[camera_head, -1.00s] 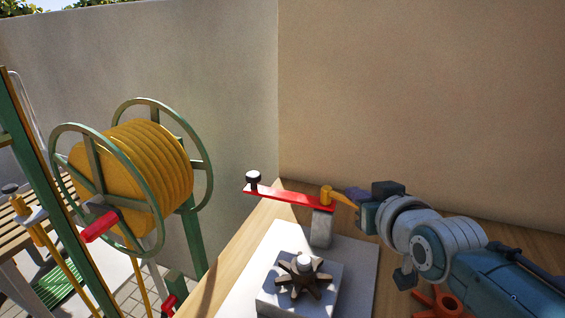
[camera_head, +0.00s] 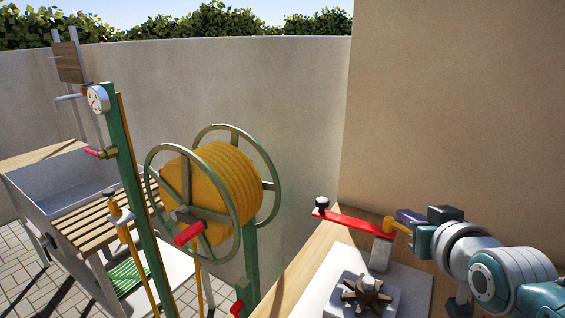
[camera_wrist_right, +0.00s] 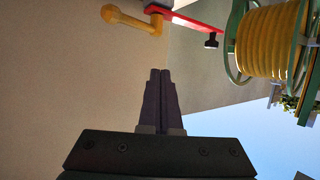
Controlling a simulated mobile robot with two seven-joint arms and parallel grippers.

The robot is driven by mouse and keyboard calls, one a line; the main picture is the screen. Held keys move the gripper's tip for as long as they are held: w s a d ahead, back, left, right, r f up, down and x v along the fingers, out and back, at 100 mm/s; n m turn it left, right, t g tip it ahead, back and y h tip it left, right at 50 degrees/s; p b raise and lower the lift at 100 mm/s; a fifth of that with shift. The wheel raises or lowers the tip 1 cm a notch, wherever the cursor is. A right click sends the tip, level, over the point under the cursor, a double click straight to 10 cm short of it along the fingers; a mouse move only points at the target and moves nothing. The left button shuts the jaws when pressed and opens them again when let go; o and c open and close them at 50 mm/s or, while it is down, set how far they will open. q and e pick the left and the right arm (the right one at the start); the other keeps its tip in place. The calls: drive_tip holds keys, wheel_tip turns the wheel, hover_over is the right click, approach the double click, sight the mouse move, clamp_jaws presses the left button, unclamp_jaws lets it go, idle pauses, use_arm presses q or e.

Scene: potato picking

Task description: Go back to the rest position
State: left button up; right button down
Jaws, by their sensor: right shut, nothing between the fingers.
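My right gripper (camera_head: 408,216) reaches in from the right side of the head view, with dark purple fingers close together and pointing left. In the right wrist view its two fingertips (camera_wrist_right: 160,74) are shut with nothing between them. A yellow handle (camera_head: 398,226) on a red lever (camera_head: 352,222) shows just beside the fingers in the head view. In the right wrist view the handle (camera_wrist_right: 128,20) is clearly apart from the fingertips. My left gripper is not in view.
The lever stands on a grey post over a wooden worktop (camera_head: 318,243), with a dark star-shaped knob (camera_head: 366,290) in front. A yellow hose reel (camera_head: 225,185) with green wheels stands to the left. A beige wall (camera_head: 460,110) closes off the back right.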

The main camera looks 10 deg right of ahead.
drive_tip(key=s+a+n+g+y, duration=0.1)
drive_tip(key=s+a+g, duration=0.25)
drive_tip(key=s, duration=0.65)
drive_tip(key=s+a+n+g+y, duration=0.1)
drive_tip(key=s+a+n+g, duration=0.2)
drive_tip(key=s, duration=0.8)
drive_tip(key=s+a+g+y, duration=0.1)
drive_tip(key=s+a+g, duration=0.3)
drive_tip(key=s, duration=0.6)
use_arm(q)
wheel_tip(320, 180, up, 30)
drive_tip(key=p, duration=3)
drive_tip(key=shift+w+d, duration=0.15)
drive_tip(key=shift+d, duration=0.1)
use_arm(e)
wheel_tip(320, 180, up, 30)
drive_tip(key=shift+w, duration=0.3)
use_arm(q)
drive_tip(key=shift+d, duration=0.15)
use_arm(e)
drive_tip(key=shift+t, duration=0.25)
